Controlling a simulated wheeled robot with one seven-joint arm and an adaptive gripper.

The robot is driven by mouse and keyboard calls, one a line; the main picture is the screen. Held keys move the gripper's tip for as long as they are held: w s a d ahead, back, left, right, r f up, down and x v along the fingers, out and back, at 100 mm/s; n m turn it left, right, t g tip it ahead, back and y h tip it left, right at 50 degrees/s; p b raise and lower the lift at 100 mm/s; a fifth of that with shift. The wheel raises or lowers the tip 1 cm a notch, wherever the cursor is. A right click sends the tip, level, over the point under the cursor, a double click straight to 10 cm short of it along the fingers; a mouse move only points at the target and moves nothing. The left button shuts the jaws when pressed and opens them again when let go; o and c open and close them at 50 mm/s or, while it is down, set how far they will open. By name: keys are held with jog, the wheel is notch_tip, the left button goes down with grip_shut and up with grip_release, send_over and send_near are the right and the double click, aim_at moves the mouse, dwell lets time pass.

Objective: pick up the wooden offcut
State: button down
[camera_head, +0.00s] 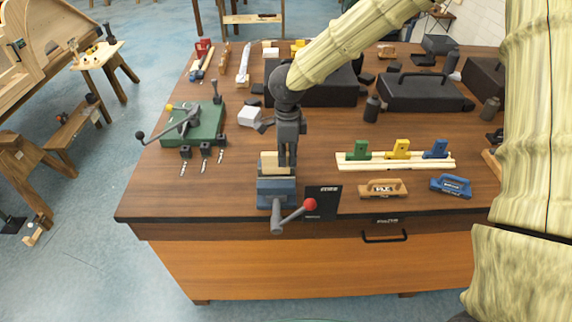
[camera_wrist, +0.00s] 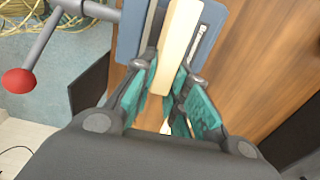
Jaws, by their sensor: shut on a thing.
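The wooden offcut (camera_head: 271,163) is a pale block at the top of the blue vise (camera_head: 276,190), which stands on the front edge of the workbench. In the wrist view the offcut (camera_wrist: 179,42) runs between the blue vise jaws (camera_wrist: 131,30) and down between my fingers. My gripper (camera_head: 287,158) points down at the vise. Its teal finger pads are on both sides of the offcut in the wrist view (camera_wrist: 167,88), and it is shut on it. I cannot tell whether the offcut is still seated in the vise.
The vise handle with its red knob (camera_head: 310,204) juts forward beside a dark sign (camera_head: 323,203). A green drill-like fixture (camera_head: 207,124) is to the left. A cream rail (camera_head: 349,166) with coloured clips and two sanding blocks (camera_head: 382,188) is to the right. Black cases fill the back.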

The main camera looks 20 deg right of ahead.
notch_tip(320, 180, up, 22)
jog(key=p, duration=0.5)
dwell(0.8)
jog(key=shift+f, duration=0.1)
